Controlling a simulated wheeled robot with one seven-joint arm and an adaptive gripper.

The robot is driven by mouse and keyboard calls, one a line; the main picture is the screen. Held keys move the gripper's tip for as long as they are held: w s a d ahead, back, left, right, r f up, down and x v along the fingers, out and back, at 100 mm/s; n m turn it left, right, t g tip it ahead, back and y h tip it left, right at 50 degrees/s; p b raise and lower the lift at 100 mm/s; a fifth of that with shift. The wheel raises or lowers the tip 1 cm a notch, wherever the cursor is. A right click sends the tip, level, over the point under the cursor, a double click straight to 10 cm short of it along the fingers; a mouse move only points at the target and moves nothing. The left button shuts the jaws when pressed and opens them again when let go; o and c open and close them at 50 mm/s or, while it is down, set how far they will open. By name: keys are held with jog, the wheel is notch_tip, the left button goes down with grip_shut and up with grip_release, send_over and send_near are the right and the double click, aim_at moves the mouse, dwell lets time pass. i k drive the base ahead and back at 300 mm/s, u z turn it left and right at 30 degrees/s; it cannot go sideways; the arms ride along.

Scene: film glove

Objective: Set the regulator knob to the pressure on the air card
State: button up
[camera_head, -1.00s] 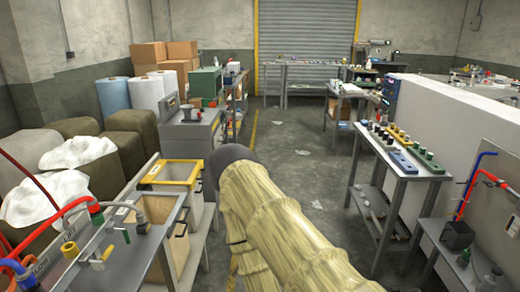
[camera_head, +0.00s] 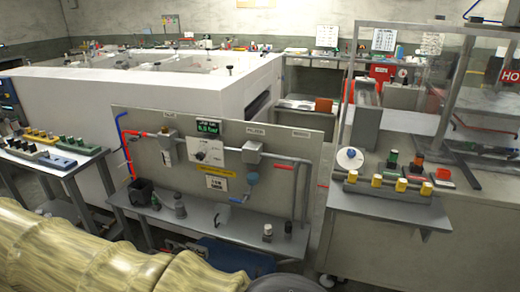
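A grey upright panel (camera_head: 285,147) stands behind a low grey shelf in the middle of the view. On it is a white plate with a small dial-like regulator knob (camera_head: 201,156); its setting is too small to read. A green-lit display (camera_head: 208,127) sits above the plate, with a figure in bar that I cannot read surely. A small white card (camera_head: 216,183) is fixed below a yellow label; its print is unreadable, so I cannot tell whether it is the air card. My sleeved arm crosses the lower left, well in front of the panel. My gripper is not in view.
Blue and red hoses (camera_head: 124,150) run down the panel's left side. A black box (camera_head: 141,192) and small bottles stand on the shelf (camera_head: 235,219). A bench with yellow-capped parts (camera_head: 402,185) stands at right, a parts bench (camera_head: 45,150) at left.

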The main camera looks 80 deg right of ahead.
aim_at(200, 157)
jog(key=z, duration=2.1)
